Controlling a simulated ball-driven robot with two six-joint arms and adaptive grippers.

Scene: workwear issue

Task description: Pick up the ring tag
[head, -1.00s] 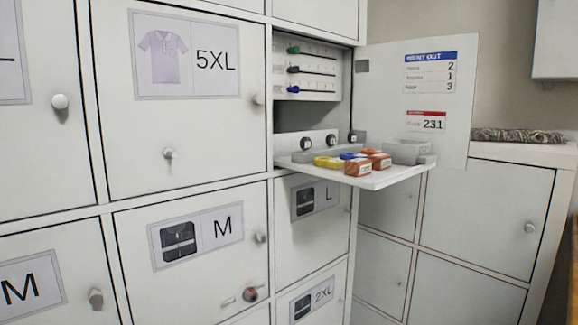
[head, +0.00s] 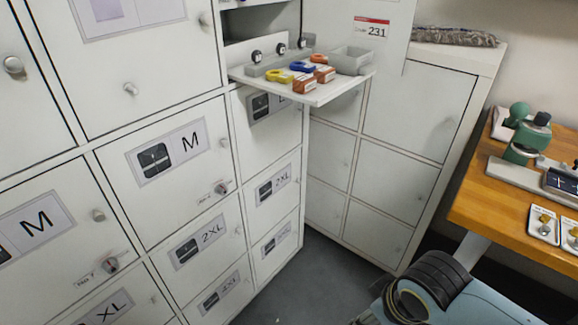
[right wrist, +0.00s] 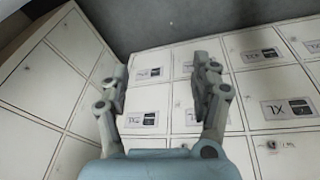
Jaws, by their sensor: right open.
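Small tags lie on a white fold-down shelf (head: 312,96) in the head view. A yellow ring-shaped one (head: 279,76) lies at the left, and a blue ring-shaped one (head: 302,67) lies behind and to its right. I cannot tell for certain which is the ring tag. Orange-brown blocks (head: 304,85) sit beside them at the shelf's front. My right gripper (right wrist: 162,80) is open and empty in the right wrist view, its fingers apart in front of locker doors and away from the shelf. My left gripper is not in view.
A grey open tray (head: 358,60) stands at the shelf's right. Labelled white locker doors (head: 170,150) fill the left. A wooden workbench (head: 480,208) at the right holds a green device (head: 527,140) and cards (head: 543,226). Grey floor (head: 325,275) is free between.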

